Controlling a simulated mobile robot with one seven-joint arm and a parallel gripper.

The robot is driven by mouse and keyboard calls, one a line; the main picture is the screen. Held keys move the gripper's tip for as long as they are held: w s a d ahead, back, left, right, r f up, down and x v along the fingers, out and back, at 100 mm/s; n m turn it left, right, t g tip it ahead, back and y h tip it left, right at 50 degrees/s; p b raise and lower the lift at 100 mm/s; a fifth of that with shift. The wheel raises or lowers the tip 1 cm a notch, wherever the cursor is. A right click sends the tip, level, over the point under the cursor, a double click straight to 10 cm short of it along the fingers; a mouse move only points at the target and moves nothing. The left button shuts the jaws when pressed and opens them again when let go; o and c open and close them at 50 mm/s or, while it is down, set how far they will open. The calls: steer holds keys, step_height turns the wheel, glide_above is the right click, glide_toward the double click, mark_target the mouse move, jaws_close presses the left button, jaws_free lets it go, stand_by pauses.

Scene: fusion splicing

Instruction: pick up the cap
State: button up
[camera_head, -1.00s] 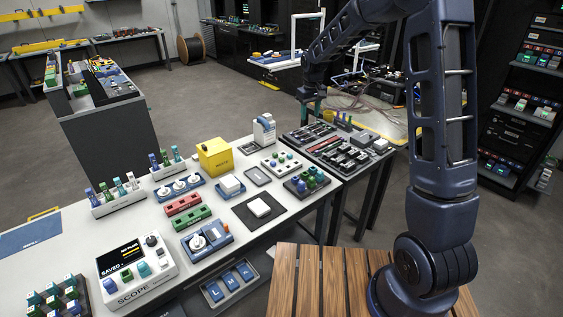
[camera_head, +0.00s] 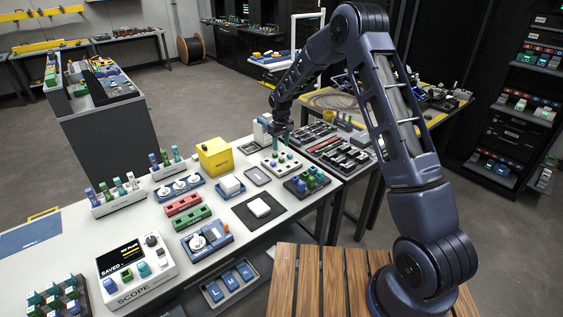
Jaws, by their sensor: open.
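My gripper (camera_head: 281,143) has teal fingers pointing down above the back of a small white tray (camera_head: 270,168) on the white bench. The tray carries several small knobs or caps. Just in front is a dark tray (camera_head: 298,190) with several green and blue cap-like pieces (camera_head: 311,171). I cannot tell which of these pieces is the task's cap. The jaws are open, and I see nothing held between them. Whether the fingertips touch anything is too small to tell.
A white and blue bottle-like container (camera_head: 261,131) stands just left of the gripper, and a yellow box (camera_head: 215,157) farther left. A dark tool tray (camera_head: 327,148) lies to the right. A white block on a black mat (camera_head: 240,213) is in front.

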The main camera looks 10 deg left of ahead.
mark_target(282, 158)
step_height(282, 158, down, 8)
steer(key=shift+d+r, duration=0.15)
steer(key=shift+r, duration=0.1)
steer(key=c, duration=1)
